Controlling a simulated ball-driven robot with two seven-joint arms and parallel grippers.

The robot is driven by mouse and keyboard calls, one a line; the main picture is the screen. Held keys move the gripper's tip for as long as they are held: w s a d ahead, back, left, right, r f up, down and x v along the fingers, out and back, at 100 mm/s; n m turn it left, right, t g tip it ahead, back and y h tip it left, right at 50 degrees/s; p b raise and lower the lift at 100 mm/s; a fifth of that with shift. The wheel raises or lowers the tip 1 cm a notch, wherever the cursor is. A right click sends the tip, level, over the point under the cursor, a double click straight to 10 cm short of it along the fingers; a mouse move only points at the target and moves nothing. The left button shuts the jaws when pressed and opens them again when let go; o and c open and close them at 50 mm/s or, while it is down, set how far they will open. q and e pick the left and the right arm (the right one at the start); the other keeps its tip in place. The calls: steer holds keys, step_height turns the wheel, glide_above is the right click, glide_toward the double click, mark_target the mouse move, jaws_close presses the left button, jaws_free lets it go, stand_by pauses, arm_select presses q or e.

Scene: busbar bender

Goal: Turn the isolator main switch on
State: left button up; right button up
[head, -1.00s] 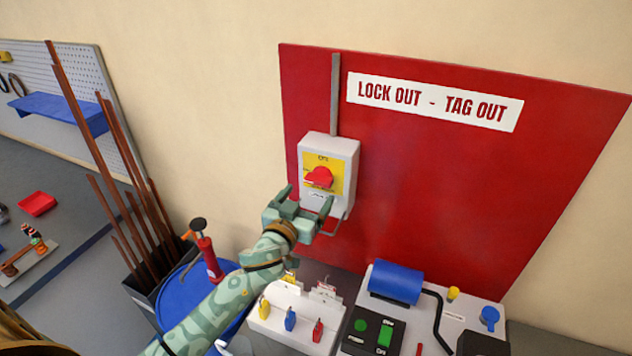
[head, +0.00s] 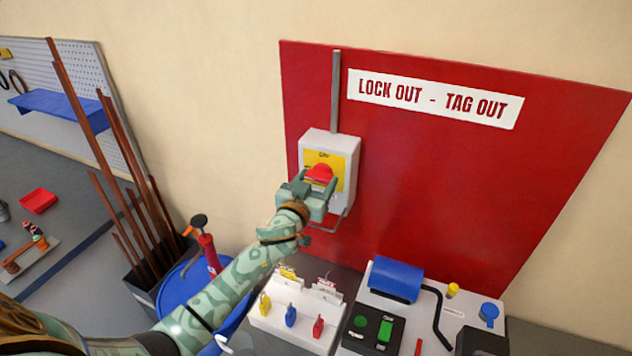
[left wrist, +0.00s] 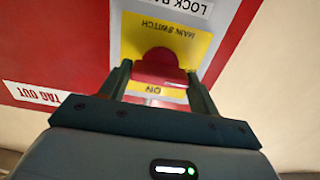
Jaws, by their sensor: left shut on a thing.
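The isolator main switch is a grey box (head: 346,148) on the red lock-out board, with a yellow plate (head: 337,159) and a red knob (head: 322,173). My left gripper (head: 322,181) is at the box front, its fingers on both sides of the knob and shut on it. In the left wrist view, the red knob (left wrist: 159,66) sits between the two fingers (left wrist: 160,85), and the yellow plate (left wrist: 185,38) reads "MAIN SWITCH" and "ON" upside down. The gripper hides the lower part of the box in the head view. My right gripper is not in view.
Below the switch stands a white holder (head: 268,322) with several coloured padlocks. To its right is a machine with a blue cylinder (head: 397,279) and green buttons. A blue drum (head: 176,299) and brown bars (head: 86,130) stand at left. The red board (head: 450,180) is otherwise clear.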

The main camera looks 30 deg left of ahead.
arm_select(q)
steer(key=shift+m, duration=0.3)
steer(key=m, duration=0.3)
steer(key=shift+m, duration=0.4)
steer(key=m, duration=0.4)
steer(key=shift+p, duration=0.3)
steer(key=m, duration=0.5)
steer(key=shift+m, duration=2.2)
steer(key=shift+f, duration=0.1)
steer(key=o, duration=1)
